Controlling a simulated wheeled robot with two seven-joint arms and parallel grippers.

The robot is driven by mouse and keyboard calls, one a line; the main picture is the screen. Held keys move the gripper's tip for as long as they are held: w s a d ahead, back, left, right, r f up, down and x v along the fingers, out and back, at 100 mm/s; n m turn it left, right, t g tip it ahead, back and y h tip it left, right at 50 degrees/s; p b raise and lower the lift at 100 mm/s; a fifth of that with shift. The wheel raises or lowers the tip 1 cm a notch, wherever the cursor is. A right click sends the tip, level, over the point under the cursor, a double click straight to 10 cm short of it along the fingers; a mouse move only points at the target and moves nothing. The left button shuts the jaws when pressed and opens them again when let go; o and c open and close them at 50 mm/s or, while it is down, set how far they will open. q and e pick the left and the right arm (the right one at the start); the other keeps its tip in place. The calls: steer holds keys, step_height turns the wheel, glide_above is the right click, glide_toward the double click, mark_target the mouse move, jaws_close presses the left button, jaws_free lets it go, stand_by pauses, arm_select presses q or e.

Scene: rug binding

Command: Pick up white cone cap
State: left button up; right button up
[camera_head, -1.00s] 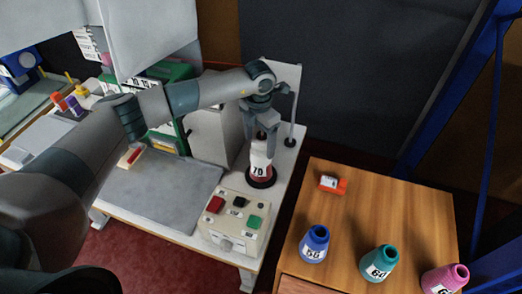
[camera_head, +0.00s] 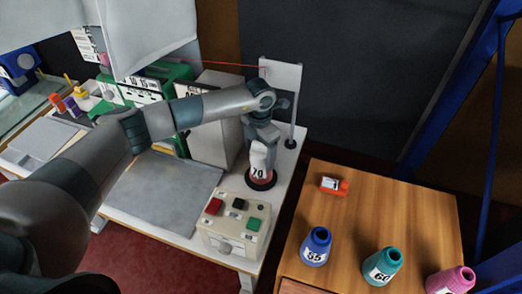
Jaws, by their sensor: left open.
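The white cone cap (camera_head: 258,158), marked 70, sits upright over a red cone on a round black base (camera_head: 261,184) on the white table. My left gripper (camera_head: 261,141) points down at the top of the cap, its fingers open. The fingers overlap the cap's upper end in this view, and I cannot tell whether they touch it. My right gripper is not in view.
A control box (camera_head: 235,224) with red, black and green buttons stands just in front of the cap. A white post plate (camera_head: 281,76) rises behind my gripper. The wooden table (camera_head: 380,215) at right holds blue (camera_head: 317,246), teal (camera_head: 382,266) and pink (camera_head: 451,280) cones.

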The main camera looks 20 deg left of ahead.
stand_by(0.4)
arm_select(q)
steer(key=c, duration=1)
steer(key=shift+o, duration=0.2)
steer(key=shift+r, duration=0.15)
steer(key=shift+r+b, duration=0.4)
steer(key=shift+r, duration=0.15)
step_height(320, 180, up, 8)
steer(key=b, duration=0.3)
steer(key=shift+f, duration=0.25)
steer(key=shift+r, duration=0.6)
